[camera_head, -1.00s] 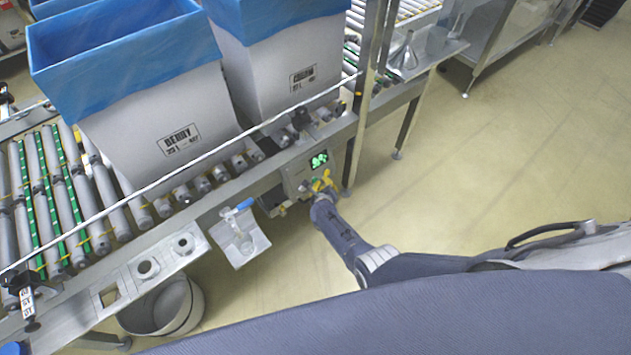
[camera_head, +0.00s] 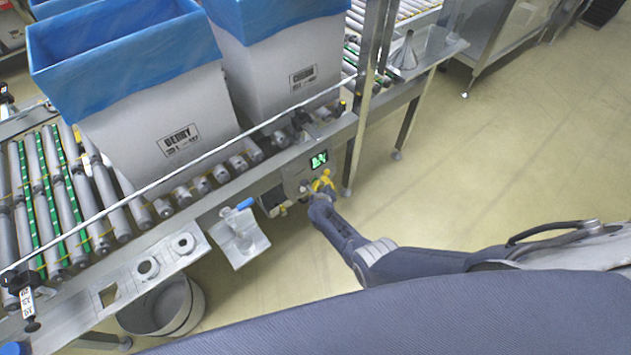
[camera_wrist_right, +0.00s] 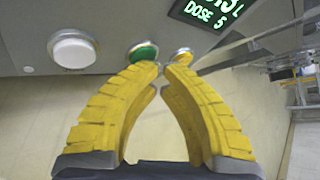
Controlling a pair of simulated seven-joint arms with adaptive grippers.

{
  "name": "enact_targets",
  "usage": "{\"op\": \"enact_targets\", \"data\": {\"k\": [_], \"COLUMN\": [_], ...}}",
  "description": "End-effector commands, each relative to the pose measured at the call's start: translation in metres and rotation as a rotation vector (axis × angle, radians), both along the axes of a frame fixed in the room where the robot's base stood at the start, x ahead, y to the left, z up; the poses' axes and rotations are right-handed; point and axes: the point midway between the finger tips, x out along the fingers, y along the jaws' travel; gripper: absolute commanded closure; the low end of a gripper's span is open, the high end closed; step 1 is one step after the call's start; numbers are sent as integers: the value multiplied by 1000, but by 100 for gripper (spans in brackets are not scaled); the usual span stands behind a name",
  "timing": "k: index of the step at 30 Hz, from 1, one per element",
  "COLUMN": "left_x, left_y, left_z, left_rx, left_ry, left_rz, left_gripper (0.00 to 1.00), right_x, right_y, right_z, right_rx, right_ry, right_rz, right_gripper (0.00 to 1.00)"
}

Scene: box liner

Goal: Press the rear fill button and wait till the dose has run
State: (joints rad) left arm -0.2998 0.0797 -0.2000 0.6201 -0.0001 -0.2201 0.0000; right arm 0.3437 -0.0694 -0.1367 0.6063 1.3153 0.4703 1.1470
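The fill control box (camera_head: 296,182) hangs on the conveyor's side rail, with a lit green display (camera_head: 319,160). In the right wrist view the display (camera_wrist_right: 212,14) reads "DOSE 5" below a partly cut-off litre figure. Below it are a round green button (camera_wrist_right: 143,51), a small yellowish button (camera_wrist_right: 183,54) and, further left, a white round button (camera_wrist_right: 73,48). I cannot tell which is the rear one. My right gripper (camera_wrist_right: 161,78), also in the head view (camera_head: 322,182), has its yellow fingertips together just in front of the green and yellowish buttons. Contact is not clear. My left gripper is out of view.
Two white boxes with blue liners, a nearer one (camera_head: 150,125) and a farther one (camera_head: 285,75), stand on the roller conveyor (camera_head: 50,205). A blue-handled valve (camera_head: 237,208), a bucket (camera_head: 165,305) and a metal funnel (camera_head: 405,52) are nearby. Floor to the right is clear.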

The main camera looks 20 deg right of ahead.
Motion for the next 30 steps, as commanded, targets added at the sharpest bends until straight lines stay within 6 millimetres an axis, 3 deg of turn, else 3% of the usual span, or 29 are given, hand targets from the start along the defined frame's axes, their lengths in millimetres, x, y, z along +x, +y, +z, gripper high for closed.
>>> {"op": "enact_targets", "data": {"k": [30], "left_x": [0], "left_y": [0], "left_z": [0], "left_rx": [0], "left_ry": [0], "left_rz": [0], "left_gripper": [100], "right_x": [-5], "right_y": [0], "right_z": [3], "right_rx": [6], "right_ry": [-1], "right_rz": [-1], "right_gripper": [100]}}
